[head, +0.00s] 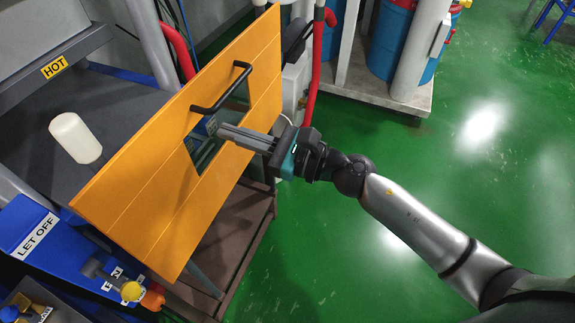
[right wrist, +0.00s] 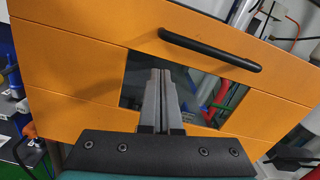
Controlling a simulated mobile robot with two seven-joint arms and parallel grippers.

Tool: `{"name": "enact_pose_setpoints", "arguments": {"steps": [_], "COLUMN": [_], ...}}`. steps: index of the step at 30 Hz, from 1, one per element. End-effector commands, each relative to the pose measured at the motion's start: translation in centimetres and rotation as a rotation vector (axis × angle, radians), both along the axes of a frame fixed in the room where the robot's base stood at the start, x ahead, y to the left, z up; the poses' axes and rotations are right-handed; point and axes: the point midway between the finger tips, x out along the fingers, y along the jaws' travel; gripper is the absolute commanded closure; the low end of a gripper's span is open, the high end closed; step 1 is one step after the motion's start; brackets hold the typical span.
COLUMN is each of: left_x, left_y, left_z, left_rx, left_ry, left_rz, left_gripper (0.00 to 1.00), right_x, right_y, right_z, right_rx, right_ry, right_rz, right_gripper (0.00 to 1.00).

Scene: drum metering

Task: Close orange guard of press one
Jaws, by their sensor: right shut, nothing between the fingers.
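The orange guard (head: 165,180) of the press is a large flat panel with a small window and a black bar handle (head: 222,88). In the head view it stands out from the press at an angle. My right gripper (head: 222,130) is shut and empty, its fingertips in front of the window, just below the handle. In the right wrist view the shut fingers (right wrist: 160,95) point at the window, with the handle (right wrist: 210,50) above and to the right. I cannot tell whether the fingertips touch the panel. My left gripper is not in view.
Left of the guard are a dark press bed (head: 90,110) with a HOT label and a white cylinder (head: 75,138). A blue control box (head: 45,245) marked LET OFF stands at lower left. Red pipes and blue drums (head: 390,40) stand behind. Green floor (head: 350,250) is clear on the right.

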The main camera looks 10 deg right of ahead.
Motion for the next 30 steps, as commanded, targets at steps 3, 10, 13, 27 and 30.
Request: {"name": "enact_pose_setpoints", "arguments": {"steps": [3, 10, 13, 27, 30], "left_x": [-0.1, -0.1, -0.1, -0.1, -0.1], "left_y": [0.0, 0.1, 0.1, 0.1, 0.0], "left_z": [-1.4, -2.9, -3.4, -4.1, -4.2], "left_rx": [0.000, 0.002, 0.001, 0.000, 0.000], "left_ry": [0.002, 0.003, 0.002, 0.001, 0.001], "left_rz": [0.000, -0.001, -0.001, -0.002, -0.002], "left_gripper": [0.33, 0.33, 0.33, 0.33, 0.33], "right_x": [-0.6, -3.2, -4.1, -5.6, -5.4], "right_y": [-1.5, -4.9, -6.1, -8.4, -8.5], "right_z": [-1.2, -1.3, -1.4, -1.2, -1.4], "right_rx": [-0.005, -0.005, -0.005, -0.003, 0.009], "right_ry": [0.005, 0.005, 0.006, 0.003, 0.020], "right_rz": [0.000, 0.000, 0.002, 0.001, -0.008], "right_gripper": [1.00, 1.00, 1.00, 1.00, 1.00]}}
